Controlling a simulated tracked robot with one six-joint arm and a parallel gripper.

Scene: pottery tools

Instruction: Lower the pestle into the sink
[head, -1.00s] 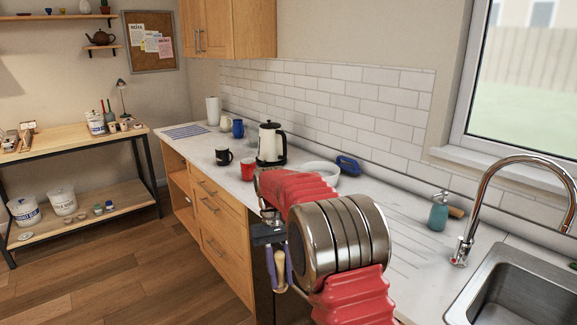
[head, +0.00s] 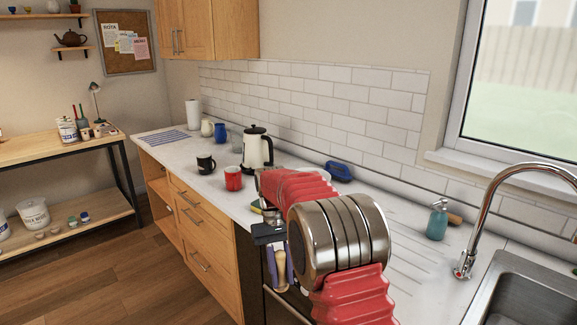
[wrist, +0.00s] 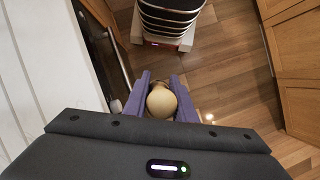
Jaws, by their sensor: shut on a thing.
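My gripper (head: 279,276) hangs in front of the counter edge in the head view, fingers pointing down. It is shut on the pestle (head: 281,264), a slim pale wooden piece upright between the purple fingers. In the wrist view the pestle (wrist: 162,101) shows its round cream end between the fingers (wrist: 161,86); its far end is hidden. The steel sink (head: 484,287) is at the lower right of the head view, cut off by the frame edge. The gripper is well left of the sink and apart from it.
A curved tap (head: 466,262) stands at the sink's left rear. The ribbed draining area beside the sink is clear.

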